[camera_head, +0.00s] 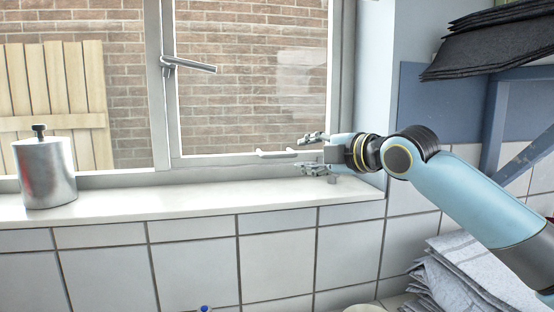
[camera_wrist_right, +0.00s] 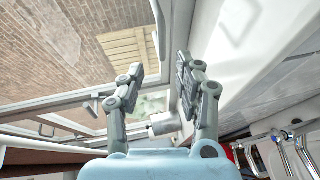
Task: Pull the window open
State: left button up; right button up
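The window's right-hand sash (camera_head: 250,157) has a pale frame with brick wall behind its glass. I cannot tell whether it stands slightly ajar. A grey lever handle (camera_head: 190,65) on its left side lies nearly level, pointing right. My right gripper (camera_head: 308,153) is open and empty just right of this bar, above the sill. In the right wrist view the two fingers (camera_wrist_right: 160,82) stand apart. My left gripper is not in view.
A metal canister (camera_head: 45,172) with a dark knob stands on the white sill (camera_head: 200,201) at left. Folded grey cloths (camera_head: 470,280) lie low at right. Dark cloths (camera_head: 495,42) rest on a blue rack (camera_head: 505,105) at upper right. The middle of the sill is clear.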

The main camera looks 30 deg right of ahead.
aim_at(282, 156)
jog(key=b+x, duration=0.1)
jog(key=x, duration=0.2)
jog(key=b+x, duration=0.1)
jog(key=x, duration=0.1)
jog(key=shift+w+a+f+b, duration=0.1)
jog(key=shift+a+f+b, duration=0.05)
jog(key=shift+f+b, duration=0.15)
jog(key=b+x, duration=0.1)
jog(key=x, duration=0.2)
jog(key=shift+w+f+b, duration=0.1)
jog(key=shift+w+b, duration=0.25)
jog(key=shift+w, duration=0.45)
jog(key=shift+a, duration=0.1)
jog(key=c, duration=0.5)
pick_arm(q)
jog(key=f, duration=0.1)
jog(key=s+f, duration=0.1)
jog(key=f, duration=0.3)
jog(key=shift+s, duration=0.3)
pick_arm(e)
grip_shut()
